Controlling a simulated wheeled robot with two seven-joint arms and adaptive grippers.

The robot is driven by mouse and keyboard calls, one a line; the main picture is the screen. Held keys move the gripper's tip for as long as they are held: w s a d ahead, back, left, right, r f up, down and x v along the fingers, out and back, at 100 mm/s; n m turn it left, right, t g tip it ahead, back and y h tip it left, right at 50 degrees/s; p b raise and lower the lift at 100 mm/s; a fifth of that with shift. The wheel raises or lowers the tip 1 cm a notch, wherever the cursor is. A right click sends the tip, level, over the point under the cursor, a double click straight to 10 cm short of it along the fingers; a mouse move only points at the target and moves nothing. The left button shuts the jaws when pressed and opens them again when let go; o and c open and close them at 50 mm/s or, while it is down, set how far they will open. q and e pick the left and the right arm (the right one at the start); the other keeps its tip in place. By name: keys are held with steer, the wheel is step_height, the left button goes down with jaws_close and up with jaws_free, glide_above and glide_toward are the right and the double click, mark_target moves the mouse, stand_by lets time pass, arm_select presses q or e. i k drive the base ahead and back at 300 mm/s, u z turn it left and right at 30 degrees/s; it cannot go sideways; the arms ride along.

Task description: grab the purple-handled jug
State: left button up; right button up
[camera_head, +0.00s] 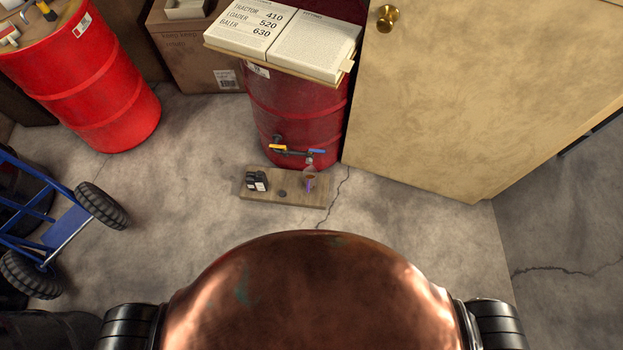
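A small jug (310,173) with a purple handle stands near the right end of a low wooden board (264,197) on the floor. It looks clear with something reddish-brown in it, but it is too small to tell more. The purple handle faces toward me. The jug is just below the blue-handled end of a tap (292,152) on the dark red drum (298,108). Neither of my grippers is in view, and nothing is seen touching the jug.
Small black bottles (257,180) and a dark round disc (282,194) share the board. An open book (288,38) lies over the drum. A tan door (470,90) stands right. A red drum (95,85) and blue hand truck (55,225) are left. Floor (180,220) between is clear.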

mark_target(310, 173)
steer(key=k, duration=0.35)
steer(key=u, duration=1.05)
steer(key=i, duration=1.25)
steer(key=z, duration=0.6)
